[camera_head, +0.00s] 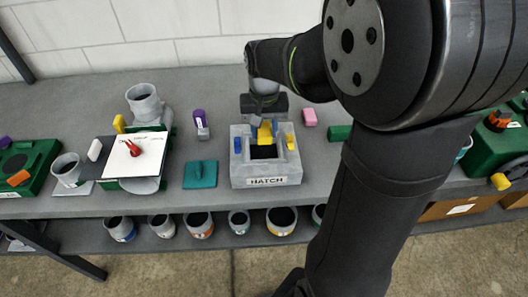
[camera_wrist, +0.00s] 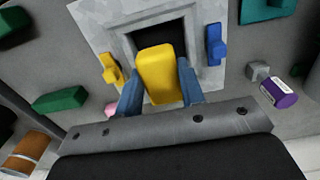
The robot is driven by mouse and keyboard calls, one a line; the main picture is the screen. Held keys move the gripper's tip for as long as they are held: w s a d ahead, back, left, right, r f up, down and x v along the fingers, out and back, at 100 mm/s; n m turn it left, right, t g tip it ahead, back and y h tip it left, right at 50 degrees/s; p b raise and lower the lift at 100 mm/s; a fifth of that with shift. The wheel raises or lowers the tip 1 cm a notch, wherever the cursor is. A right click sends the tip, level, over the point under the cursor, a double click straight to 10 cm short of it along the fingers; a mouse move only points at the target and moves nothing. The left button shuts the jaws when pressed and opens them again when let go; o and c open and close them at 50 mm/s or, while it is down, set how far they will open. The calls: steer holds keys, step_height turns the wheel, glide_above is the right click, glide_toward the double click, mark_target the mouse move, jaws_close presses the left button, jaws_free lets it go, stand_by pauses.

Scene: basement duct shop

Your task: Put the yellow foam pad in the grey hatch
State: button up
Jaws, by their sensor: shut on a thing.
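The yellow foam pad (camera_wrist: 160,72) is between the two blue-grey fingers of my gripper (camera_wrist: 158,92) in the wrist view. My gripper is shut on it. The grey hatch (camera_head: 264,176) is a block with a dark square opening and a "HATCH" label on its front. In the wrist view the pad overlaps part of the hatch's dark opening (camera_wrist: 159,36). In the head view the pad (camera_head: 265,134) shows at the back of the opening, under my gripper (camera_head: 265,120). I cannot tell how far, if at all, it is inside.
A blue clip (camera_head: 238,146) and a yellow clip (camera_head: 290,142) sit on the hatch's sides. A teal pad (camera_head: 200,174), a purple-topped item (camera_head: 200,120), a pink block (camera_head: 309,117) and a green block (camera_head: 340,132) lie around it. Grey pots line the lower shelf.

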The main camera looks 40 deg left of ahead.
mark_target(264, 156)
steer(key=shift+f, duration=3.6)
steer(key=shift+f, duration=0.15)
steer(key=o, duration=0.7)
step_height(264, 156, up, 12)
steer(key=shift+r, duration=0.15)
